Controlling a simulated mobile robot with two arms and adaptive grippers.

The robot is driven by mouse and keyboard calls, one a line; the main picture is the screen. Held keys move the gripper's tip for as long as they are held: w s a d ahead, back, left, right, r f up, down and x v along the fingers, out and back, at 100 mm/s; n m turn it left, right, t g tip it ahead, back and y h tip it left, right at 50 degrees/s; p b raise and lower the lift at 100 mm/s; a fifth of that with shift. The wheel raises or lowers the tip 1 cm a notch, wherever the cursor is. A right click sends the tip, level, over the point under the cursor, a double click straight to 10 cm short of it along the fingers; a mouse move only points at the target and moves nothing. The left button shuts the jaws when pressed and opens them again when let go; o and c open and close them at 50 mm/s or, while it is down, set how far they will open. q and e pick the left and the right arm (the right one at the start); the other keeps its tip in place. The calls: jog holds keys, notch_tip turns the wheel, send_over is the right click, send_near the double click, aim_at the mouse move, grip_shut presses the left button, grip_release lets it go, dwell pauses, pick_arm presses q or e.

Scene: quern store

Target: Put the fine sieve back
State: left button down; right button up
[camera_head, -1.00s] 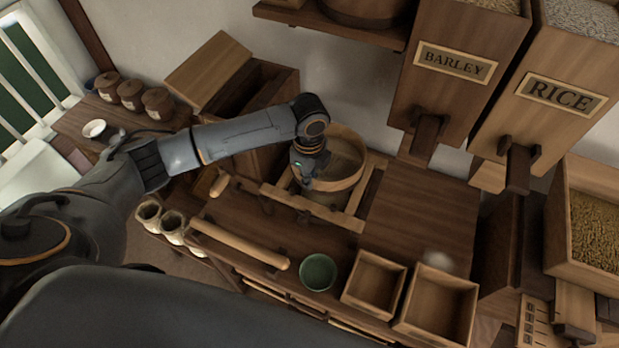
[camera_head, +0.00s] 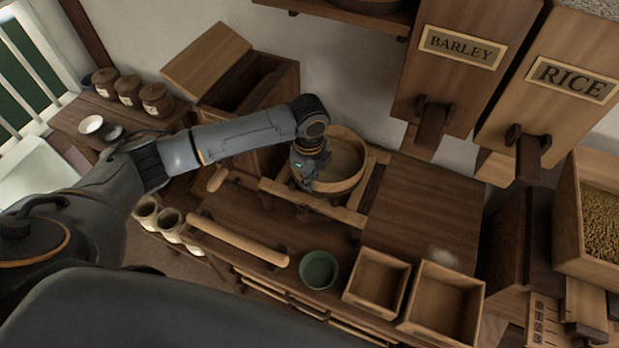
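A round wooden sieve (camera_head: 353,146) with a pale rim sits over a square wooden frame (camera_head: 352,217) on the workbench. I cannot tell from here whether it is the fine one. Part of another round wooden rim (camera_head: 372,5) shows on the shelf at the top edge. My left gripper (camera_head: 303,184) is at the left side of the sieve on the bench, pointing down over the frame. Its fingertips are small and dark, and the wrist partly hides the near rim, so its grip is unclear. My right gripper does not show.
A rolling pin (camera_head: 237,240), a green bowl (camera_head: 318,270) and two empty wooden boxes (camera_head: 441,304) line the bench's front. The barley bin (camera_head: 462,48) and rice bin (camera_head: 572,80) hang at right. An open-lidded chest (camera_head: 247,83) stands behind my arm. Bench right of the frame is clear.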

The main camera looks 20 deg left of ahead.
pick_arm(q)
jog(key=shift+f, duration=0.45)
jog(key=c, duration=1.4)
grip_release()
jog(key=shift+c, duration=0.2)
